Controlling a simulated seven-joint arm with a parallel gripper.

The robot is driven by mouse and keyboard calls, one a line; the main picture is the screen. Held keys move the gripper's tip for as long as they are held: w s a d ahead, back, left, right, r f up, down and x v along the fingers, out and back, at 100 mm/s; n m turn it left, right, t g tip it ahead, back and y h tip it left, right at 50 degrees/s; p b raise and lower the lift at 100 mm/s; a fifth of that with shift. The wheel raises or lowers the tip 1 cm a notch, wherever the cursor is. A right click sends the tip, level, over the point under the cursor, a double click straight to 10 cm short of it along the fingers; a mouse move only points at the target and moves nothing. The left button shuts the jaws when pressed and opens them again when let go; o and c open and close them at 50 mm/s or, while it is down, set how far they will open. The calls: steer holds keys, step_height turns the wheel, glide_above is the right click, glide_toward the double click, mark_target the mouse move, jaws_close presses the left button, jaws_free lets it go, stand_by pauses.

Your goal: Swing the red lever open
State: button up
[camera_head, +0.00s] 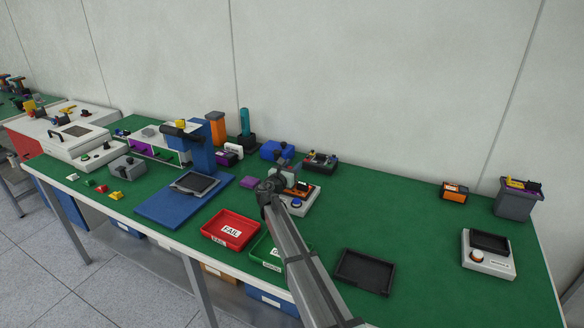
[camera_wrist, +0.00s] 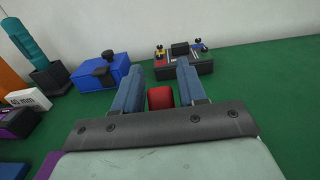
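The red lever's end (camera_wrist: 160,97) shows in the wrist view as a small red block between my two fingers. My gripper (camera_wrist: 158,75) has its fingers apart, one on each side of this red block. I cannot tell whether either finger touches it. In the head view my gripper (camera_head: 278,176) is over a small device with a pale base (camera_head: 304,208) and a blue button (camera_head: 297,203). My arm and gripper hide much of this device there, and I cannot make out the lever's pivot.
A blue box (camera_wrist: 99,76) with a black knob and a dark tray of small parts (camera_wrist: 183,64) stand beyond my fingers. A red FAIL tray (camera_head: 230,230) and a green tray (camera_head: 266,251) lie near my arm. Bare green table surrounds the black tray (camera_head: 364,272).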

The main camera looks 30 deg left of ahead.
jaws_close()
steer(key=shift+w, duration=0.15)
stand_by(0.4)
steer(key=shift+w+r+g, duration=0.15)
steer(key=shift+w+g, duration=0.3)
steer(key=shift+g, duration=0.35)
steer(key=shift+w+r+g, duration=0.15)
steer(key=shift+w+g, duration=0.3)
steer(key=shift+g, duration=0.35)
steer(key=w+g, duration=0.2)
steer(key=g, duration=0.1)
steer(key=shift+f, duration=0.1)
steer(key=shift+w+f, duration=0.1)
steer(key=shift+w, duration=0.2)
